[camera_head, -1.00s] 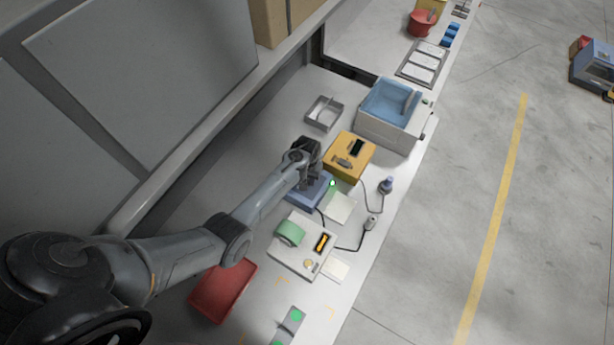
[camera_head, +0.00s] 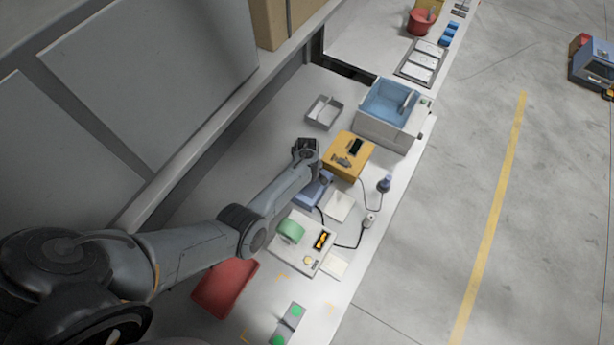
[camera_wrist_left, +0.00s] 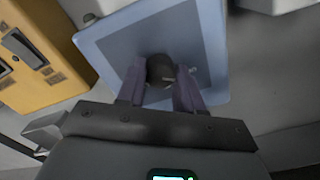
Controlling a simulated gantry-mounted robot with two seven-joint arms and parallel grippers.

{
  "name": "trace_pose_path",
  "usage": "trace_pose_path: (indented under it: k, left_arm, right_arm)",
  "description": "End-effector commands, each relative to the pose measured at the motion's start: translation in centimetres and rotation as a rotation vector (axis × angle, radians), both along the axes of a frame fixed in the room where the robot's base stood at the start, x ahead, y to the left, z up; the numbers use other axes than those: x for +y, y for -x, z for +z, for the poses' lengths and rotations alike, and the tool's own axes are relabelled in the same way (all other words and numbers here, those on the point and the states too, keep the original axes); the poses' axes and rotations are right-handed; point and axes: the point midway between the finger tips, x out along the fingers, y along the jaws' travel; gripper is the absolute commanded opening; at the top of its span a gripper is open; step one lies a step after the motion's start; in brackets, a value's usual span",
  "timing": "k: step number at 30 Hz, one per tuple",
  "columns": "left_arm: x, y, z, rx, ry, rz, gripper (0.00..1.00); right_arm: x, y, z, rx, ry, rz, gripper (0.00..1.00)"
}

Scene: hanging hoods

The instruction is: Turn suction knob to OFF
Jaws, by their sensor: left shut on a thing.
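A blue box (camera_head: 310,195) sits on the bench beneath the end of my left arm. In the left wrist view its pale blue top panel (camera_wrist_left: 110,45) carries a round dark knob (camera_wrist_left: 160,68) with a short pale mark pointing right. My left gripper (camera_wrist_left: 160,88) is shut on this knob, one purple-grey finger on either side. In the head view the knob is hidden by my left wrist, and the left gripper's fingertips are hard to make out. No ON or OFF lettering can be read. My right gripper is not in view.
A yellow box (camera_head: 348,155) stands close beside the blue box. A white device (camera_head: 300,250) with a green roll and amber display is nearer. Cables run along the right.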

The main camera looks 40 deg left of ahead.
Motion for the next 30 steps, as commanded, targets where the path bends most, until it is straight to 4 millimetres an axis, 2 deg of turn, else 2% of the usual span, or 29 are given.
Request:
trace_pose_path:
  k: [19, 20, 21, 24, 30]
  left_arm:
    - [0.03, 0.01, -0.04, 0.000, -0.001, 0.053, 0.05]
    - [0.03, 0.01, -0.04, 0.000, -0.001, 0.053, 0.40]
    - [0.03, 0.01, -0.04, 0.000, 0.000, 0.053, 0.46]
    - [0.03, 0.01, -0.03, 0.000, 0.000, 0.052, 0.61]
    - [0.01, 0.01, -0.02, 0.000, 0.000, 0.052, 0.61]
  right_arm:
    - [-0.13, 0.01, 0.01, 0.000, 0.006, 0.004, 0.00]
    - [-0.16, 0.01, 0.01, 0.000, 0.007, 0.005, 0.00]
    - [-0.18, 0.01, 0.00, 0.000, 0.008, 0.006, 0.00]
    - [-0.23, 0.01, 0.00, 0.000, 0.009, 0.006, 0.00]
    - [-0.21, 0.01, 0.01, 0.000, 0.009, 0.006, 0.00]
